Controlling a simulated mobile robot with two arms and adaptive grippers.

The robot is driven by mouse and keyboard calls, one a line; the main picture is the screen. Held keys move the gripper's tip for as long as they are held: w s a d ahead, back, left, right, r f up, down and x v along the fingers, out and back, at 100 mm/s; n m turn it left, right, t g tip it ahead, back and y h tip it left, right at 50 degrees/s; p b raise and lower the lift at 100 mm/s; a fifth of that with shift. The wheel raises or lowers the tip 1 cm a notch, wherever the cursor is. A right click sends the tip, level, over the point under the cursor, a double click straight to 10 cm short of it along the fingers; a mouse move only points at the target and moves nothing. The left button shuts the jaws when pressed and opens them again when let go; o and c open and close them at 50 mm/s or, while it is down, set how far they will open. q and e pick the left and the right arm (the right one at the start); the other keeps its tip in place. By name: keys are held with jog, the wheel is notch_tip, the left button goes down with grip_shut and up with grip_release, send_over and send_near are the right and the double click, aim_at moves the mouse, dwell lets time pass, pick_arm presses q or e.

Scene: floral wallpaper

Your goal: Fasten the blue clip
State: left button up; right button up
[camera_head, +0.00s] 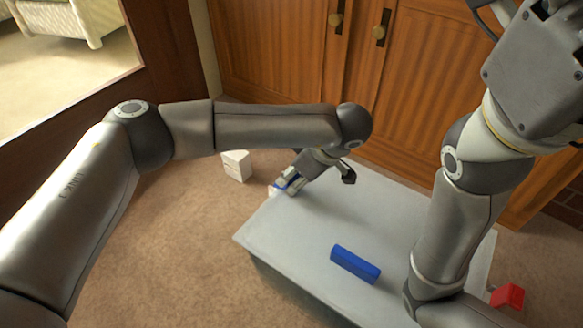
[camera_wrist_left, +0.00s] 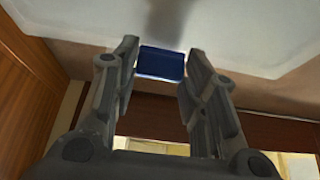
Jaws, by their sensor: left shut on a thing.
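A long blue bar (camera_head: 355,264) lies on the grey table top (camera_head: 300,240), near its front middle. My left gripper (camera_head: 283,188) is low at the left edge of the table. It is shut on a small blue piece (camera_head: 279,186), mostly hidden by the fingers in the head view. In the left wrist view this blue piece (camera_wrist_left: 162,63) sits between the two fingertips of the left gripper (camera_wrist_left: 160,70). I cannot tell which blue thing is the clip. My right arm is raised at the right; its fingers cannot be made out clearly.
A white block (camera_head: 236,165) stands on the carpet beyond the table's left edge. A red object (camera_head: 507,296) is at the right, beside the table. Wooden cabinet doors (camera_head: 280,60) close off the back. The table's left front part is clear.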

pick_arm(q)
jog(key=shift+s+d+f+t+y, duration=0.2)
jog(key=shift+d+f+t+y, duration=0.15)
jog(key=shift+t+y, duration=0.25)
jog(key=o, duration=1)
jog(key=v, duration=1.2)
jog(key=shift+w+d, duration=0.1)
jog(key=shift+d, duration=0.05)
